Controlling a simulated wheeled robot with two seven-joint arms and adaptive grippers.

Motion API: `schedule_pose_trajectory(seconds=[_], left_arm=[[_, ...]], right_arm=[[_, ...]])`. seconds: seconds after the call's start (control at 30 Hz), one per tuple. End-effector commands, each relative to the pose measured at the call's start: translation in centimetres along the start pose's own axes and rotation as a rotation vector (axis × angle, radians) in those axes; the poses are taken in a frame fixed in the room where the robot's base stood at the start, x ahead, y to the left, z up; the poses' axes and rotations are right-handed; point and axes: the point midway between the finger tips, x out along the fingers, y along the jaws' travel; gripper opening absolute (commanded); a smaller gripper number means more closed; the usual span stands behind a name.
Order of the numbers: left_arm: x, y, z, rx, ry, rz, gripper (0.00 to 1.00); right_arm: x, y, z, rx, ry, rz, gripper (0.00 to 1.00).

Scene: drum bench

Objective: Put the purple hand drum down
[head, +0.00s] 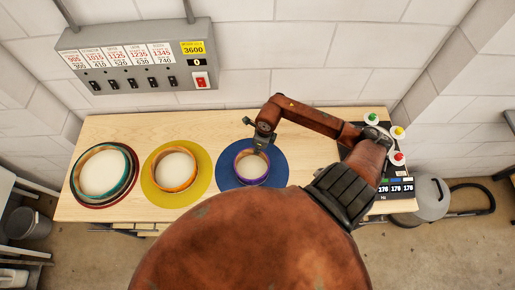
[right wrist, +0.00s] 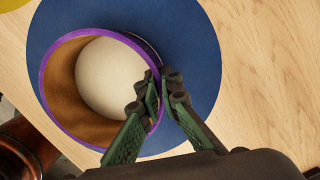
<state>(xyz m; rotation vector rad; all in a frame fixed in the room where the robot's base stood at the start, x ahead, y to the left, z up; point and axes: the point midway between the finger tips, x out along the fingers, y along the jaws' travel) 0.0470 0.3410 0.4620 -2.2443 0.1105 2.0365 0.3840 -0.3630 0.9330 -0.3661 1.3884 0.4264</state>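The purple hand drum (head: 240,178) is a short ring with a purple rim, brown inside and a pale skin. It is over the blue round mat (head: 279,163) on the bench, and I cannot tell whether it touches the mat. My right gripper (head: 264,140) is at the drum's far edge. In the right wrist view, the drum (right wrist: 70,103) shows its open side, and the fingers (right wrist: 161,85) close together on its rim wall, over the blue mat (right wrist: 196,40). My left gripper is not in view.
A yellow mat (head: 200,185) with an orange-rimmed drum (head: 174,169) lies to the left, and a dark red mat with a teal-rimmed drum (head: 103,172) beyond it. A black button panel (head: 397,186) stands at the right. A grey switch box (head: 140,58) hangs behind.

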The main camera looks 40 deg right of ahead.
Motion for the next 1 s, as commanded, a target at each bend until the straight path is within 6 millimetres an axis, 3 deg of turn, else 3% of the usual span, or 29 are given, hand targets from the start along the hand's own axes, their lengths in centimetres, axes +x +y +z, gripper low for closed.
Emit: schedule_pose_trajectory(seconds=[0.37, 0.4, 0.6, 1.0], left_arm=[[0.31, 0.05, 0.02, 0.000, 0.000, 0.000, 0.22], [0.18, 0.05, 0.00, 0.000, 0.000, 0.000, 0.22], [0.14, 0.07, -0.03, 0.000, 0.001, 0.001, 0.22], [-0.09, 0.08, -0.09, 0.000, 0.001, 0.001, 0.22]], right_arm=[[0.66, 0.00, -0.02, -0.002, -0.002, -0.001, 0.00], [0.56, 0.01, -0.03, -0.002, -0.001, -0.001, 0.07], [0.50, 0.01, -0.02, -0.002, -0.001, -0.001, 0.21], [-0.13, -0.07, 0.06, -0.002, -0.002, -0.003, 0.22]])
